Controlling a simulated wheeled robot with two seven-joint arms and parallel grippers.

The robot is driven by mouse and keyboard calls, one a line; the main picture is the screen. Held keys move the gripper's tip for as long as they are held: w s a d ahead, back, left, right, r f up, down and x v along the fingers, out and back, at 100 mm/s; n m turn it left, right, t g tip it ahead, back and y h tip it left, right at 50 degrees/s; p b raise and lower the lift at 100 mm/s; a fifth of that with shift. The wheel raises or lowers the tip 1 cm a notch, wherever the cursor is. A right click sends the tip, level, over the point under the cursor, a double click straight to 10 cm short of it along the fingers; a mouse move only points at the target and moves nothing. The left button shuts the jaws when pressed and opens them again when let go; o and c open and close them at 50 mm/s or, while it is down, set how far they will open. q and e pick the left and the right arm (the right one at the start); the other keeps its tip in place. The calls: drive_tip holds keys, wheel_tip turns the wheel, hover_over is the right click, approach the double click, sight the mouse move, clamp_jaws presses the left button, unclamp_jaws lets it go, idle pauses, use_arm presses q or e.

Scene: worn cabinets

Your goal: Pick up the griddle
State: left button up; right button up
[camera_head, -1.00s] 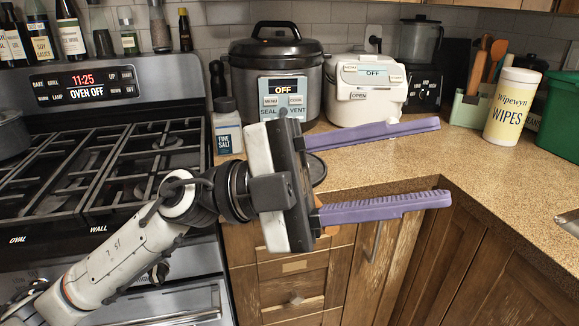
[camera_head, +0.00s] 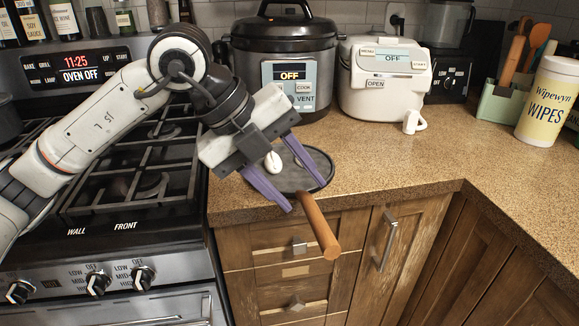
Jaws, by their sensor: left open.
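The griddle is a round dark pan (camera_head: 292,178) with a brown wooden handle (camera_head: 318,226). It lies on the counter beside the stove, and its handle sticks out past the counter's front edge. My left gripper (camera_head: 306,195) is open, its two purple fingers pointing down and to the right over the pan, with the near end of the handle between the fingertips in the picture. I cannot tell whether the fingers touch the pan. The gripper and arm hide the pan's left and back parts. My right gripper is not in view.
A small white object (camera_head: 272,162) shows by the pan. Behind stand a pressure cooker (camera_head: 285,60), a white appliance (camera_head: 372,85) and a blender (camera_head: 450,65). A wipes canister (camera_head: 549,105) stands at right. The stove (camera_head: 130,180) is at left. The counter's middle is clear.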

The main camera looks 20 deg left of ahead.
sight(305, 201)
use_arm(q)
drive_tip(key=x, duration=0.4)
drive_tip(key=shift+s+f, duration=0.25)
drive_tip(key=shift+f, duration=0.05)
drive_tip(key=shift+w+d+f, duration=0.25)
drive_tip(key=shift+f, duration=0.15)
clamp_jaws()
idle(0.8)
drive_tip(key=shift+w+r, duration=0.1)
drive_tip(key=shift+r, duration=0.15)
